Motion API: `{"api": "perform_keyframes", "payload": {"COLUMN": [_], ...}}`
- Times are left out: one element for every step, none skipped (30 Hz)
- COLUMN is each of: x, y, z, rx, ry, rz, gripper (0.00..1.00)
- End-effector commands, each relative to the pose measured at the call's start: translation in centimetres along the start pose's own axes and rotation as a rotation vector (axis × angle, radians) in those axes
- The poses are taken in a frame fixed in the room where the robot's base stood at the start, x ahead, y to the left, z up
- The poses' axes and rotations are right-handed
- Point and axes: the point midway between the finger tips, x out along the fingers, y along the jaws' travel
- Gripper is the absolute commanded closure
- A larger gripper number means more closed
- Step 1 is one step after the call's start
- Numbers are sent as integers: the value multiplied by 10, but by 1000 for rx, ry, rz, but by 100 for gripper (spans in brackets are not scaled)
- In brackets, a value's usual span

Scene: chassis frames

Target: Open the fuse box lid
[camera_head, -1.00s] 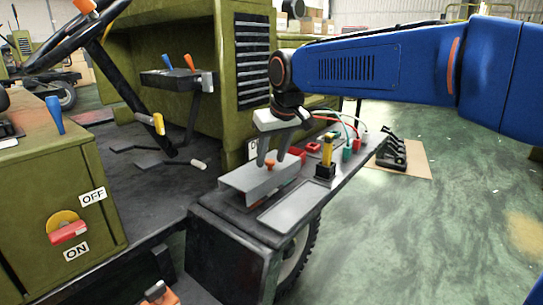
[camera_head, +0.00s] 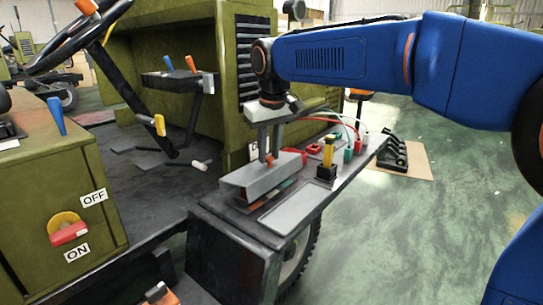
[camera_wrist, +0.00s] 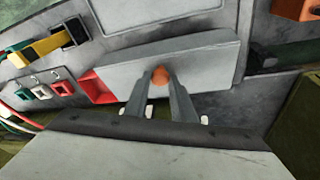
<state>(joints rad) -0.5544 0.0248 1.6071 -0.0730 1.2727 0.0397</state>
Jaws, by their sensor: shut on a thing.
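The fuse box lid (camera_head: 257,181) is a long grey metal cover on the fender plate, with a small orange knob (camera_head: 269,158) on top. My gripper (camera_head: 268,154) points down over the lid and is shut on the orange knob. In the wrist view, the fingertips (camera_wrist: 160,80) pinch the knob (camera_wrist: 160,75) on the grey lid (camera_wrist: 205,58) from both sides. In the head view, the lid's near edge sits a little above the plate, and a dark strip with coloured parts shows beneath it.
A flat grey plate (camera_head: 291,210) lies in front of the lid. A yellow-handled black switch (camera_head: 327,160) and red and green connectors with wires (camera_head: 348,155) stand to the right. The green machine body (camera_head: 205,95) rises behind.

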Motion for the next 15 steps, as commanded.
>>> {"api": "perform_keyframes", "payload": {"x": [-1,-3,-4,-5,-6,-7,-8,-9,-10,-11,-11,-12,-13,-13,-14], "y": [-2,-2,-3,-4,-5,-5,-6,-6,-7,-7,-8,-8,-9,-9,-10], "z": [-5,-7,-10,-11,-13,-16,-17,-19,-21,-23,-24,-26,-28,-29,-31], "rx": [-6,-9,-13,-16,-19,-23,-25,-27,-30,-33,-35,-38,-40,-42,-45], "ry": [-29,-45,-70,-88,-105,-129,-145,-162,-183,-198,-214,-232,-244,-259,-273], "rz": [10,17,27,33,40,49,56,62,70,75,81,89,94,99,104], "gripper": [100,100,100,100,100,100,100,100,100,100,100,100,100,100,100]}}
